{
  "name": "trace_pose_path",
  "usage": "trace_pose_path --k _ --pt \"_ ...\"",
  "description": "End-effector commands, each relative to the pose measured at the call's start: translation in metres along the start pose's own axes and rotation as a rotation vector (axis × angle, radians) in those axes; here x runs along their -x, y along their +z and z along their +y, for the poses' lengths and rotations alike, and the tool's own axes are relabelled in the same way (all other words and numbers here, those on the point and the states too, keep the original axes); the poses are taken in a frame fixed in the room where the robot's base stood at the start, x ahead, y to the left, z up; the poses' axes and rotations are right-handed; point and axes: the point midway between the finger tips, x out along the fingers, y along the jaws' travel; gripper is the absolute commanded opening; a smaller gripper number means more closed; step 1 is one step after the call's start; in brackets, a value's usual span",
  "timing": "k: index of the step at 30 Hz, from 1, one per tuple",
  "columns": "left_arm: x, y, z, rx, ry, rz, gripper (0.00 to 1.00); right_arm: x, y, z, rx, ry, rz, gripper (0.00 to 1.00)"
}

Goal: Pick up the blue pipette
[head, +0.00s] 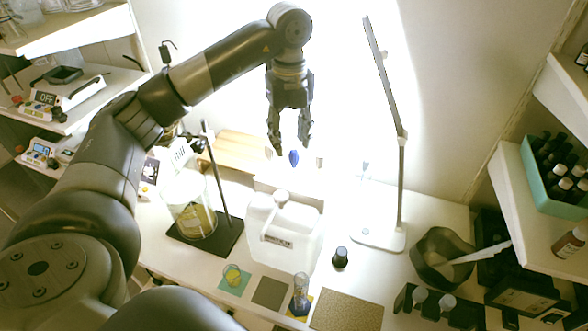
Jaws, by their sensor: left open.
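The blue pipette shows as a small blue bulb (294,158) near the back wall, by a pale wooden board; its lower part is hard to make out in the glare. My left gripper (290,146) points down with its fingers apart, open and empty. In the picture the blue bulb lies just below and between the fingertips. I cannot tell from this one view how far apart they are in depth. My right gripper is not in view.
A white canister (290,240) stands in front of the blue bulb. A glass beaker (192,208) on a black stand base is to its left, a tall lamp (401,170) to its right. A dark bowl (440,258) and small bottles sit at the right.

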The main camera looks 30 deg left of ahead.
Motion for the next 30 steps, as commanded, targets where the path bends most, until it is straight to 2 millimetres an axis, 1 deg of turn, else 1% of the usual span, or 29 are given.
trace_pose_path --k 2,4,8,9,11,15,20,24,30 --pt "-0.004 0.0 -0.001 0.0 0.001 0.001 0.43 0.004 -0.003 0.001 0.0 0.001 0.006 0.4" --pt "-0.011 -0.001 -0.002 -0.001 0.003 0.003 0.43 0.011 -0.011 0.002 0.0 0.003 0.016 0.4" --pt "-0.029 -0.001 -0.007 -0.001 0.003 0.003 0.43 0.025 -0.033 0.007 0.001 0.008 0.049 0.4" --pt "-0.037 -0.001 -0.007 0.0 0.004 0.002 0.43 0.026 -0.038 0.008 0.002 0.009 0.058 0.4" --pt "-0.044 0.0 -0.007 0.0 0.003 0.001 0.43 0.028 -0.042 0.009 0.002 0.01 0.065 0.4" --pt "-0.053 0.0 -0.007 -0.001 0.0 0.001 0.43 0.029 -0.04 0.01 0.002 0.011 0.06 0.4" --pt "-0.054 0.0 -0.007 0.0 -0.001 0.0 0.43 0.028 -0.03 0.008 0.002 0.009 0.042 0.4" --pt "-0.053 0.0 -0.007 0.0 -0.001 0.0 0.3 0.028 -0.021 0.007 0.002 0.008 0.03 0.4" --pt "-0.053 0.0 -0.007 0.0 -0.001 0.0 0.12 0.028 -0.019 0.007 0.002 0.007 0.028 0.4"
